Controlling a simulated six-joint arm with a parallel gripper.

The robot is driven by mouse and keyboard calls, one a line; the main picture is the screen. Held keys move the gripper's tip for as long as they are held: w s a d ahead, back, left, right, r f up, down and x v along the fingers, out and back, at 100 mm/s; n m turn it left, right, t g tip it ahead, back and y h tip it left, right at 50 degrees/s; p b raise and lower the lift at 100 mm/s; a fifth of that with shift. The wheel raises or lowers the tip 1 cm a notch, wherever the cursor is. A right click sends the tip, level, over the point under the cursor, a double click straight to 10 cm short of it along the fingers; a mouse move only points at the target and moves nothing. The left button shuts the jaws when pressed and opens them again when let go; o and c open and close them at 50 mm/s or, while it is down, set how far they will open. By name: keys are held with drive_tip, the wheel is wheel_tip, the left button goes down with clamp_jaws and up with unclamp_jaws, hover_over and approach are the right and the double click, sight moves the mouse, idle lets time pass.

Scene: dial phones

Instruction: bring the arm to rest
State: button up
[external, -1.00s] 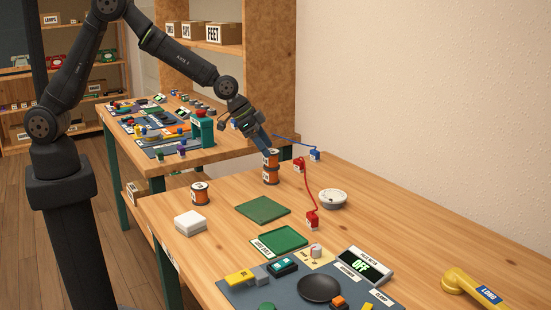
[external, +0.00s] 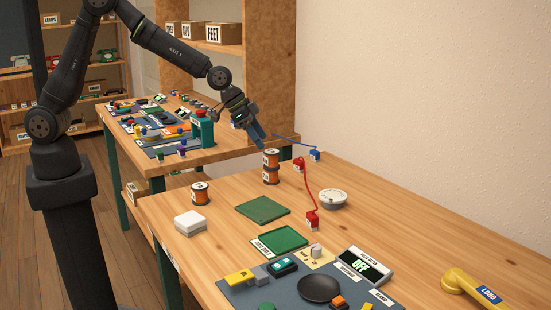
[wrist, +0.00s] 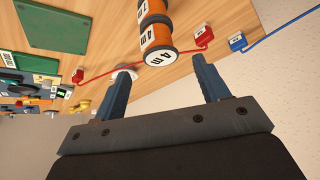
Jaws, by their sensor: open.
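My gripper (external: 257,138) is open and empty, raised just behind and above two stacked orange wire spools (external: 271,167) on the near table. In the wrist view my gripper's two blue fingers (wrist: 162,88) stand wide apart. The spools (wrist: 157,38) show beyond the fingertips, apart from them, with a "4m" label on the end face.
A red lead (external: 312,190) and a blue lead (external: 296,143) lie near the spools.

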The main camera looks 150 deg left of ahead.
sight(269, 151)
drive_tip(key=x, duration=0.5)
drive_tip(key=shift+w+a+f, duration=0.1)
drive_tip(key=shift+f, duration=0.2)
wheel_tip(269, 151, up, 4)
drive_tip(key=shift+a+r, duration=0.1)
drive_tip(key=shift+r, duration=0.1)
drive_tip(key=w+d+r, duration=0.6)
drive_tip(key=d+r, duration=0.1)
drive_tip(key=d, duration=0.4)
drive_tip(key=w+a+f, duration=0.1)
drive_tip(key=w+a, duration=0.1)
drive_tip(key=a, duration=0.6)
drive_tip(key=w+a+f, duration=0.2)
drive_tip(key=w+a, duration=0.1)
drive_tip(key=a, duration=0.6)
drive_tip(key=w+a+f, duration=0.2)
drive_tip(key=w+a, duration=0.1)
drive_tip(key=a, duration=0.6)
drive_tip(key=shift+w, duration=0.15)
drive_tip(key=shift+c, duration=0.9)
